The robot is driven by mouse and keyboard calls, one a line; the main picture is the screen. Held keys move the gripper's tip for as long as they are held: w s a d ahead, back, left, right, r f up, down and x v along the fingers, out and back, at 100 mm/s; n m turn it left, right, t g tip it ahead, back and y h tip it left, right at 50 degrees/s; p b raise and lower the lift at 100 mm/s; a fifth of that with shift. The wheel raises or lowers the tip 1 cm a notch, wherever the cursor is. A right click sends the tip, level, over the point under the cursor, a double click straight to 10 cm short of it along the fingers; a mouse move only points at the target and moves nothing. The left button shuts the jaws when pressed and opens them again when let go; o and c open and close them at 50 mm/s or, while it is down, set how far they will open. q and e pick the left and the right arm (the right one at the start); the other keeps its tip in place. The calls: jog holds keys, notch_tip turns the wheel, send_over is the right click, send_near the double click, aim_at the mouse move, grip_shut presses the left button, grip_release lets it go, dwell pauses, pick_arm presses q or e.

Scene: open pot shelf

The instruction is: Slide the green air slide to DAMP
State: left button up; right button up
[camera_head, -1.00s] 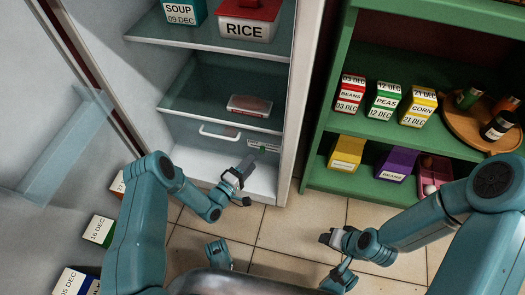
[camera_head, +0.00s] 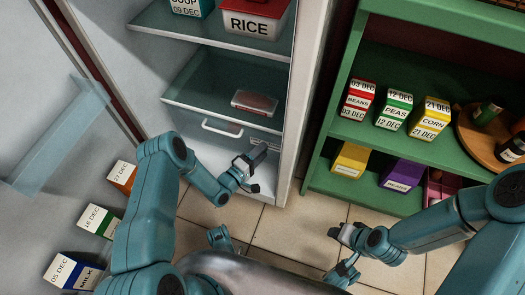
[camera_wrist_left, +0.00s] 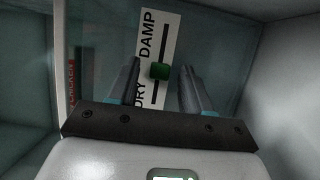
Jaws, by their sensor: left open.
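The green air slide (camera_wrist_left: 160,71) is a small green knob on a black slot in a white label plate (camera_wrist_left: 163,22). The plate reads DAMP at its upper end and DRY at its lower end in the left wrist view. The knob sits near the middle of the slot. My left gripper (camera_wrist_left: 160,78) is open, with one finger each side of the knob in the picture; I cannot tell if either touches it. My right gripper (camera_head: 338,233) is low over the floor, away from the fridge.
The fridge drawer has a white handle (camera_head: 221,128) left of my left gripper. A red packet (camera_head: 254,103) lies on the shelf above. The fridge wall (camera_head: 297,130) stands close on the right. A green shelf (camera_head: 400,143) with boxes stands further right.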

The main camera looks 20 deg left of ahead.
pick_arm(q)
jog(key=shift+s, duration=0.1)
grip_shut()
jog(key=shift+d, duration=1.95)
grip_release()
jog(key=shift+s, duration=0.1)
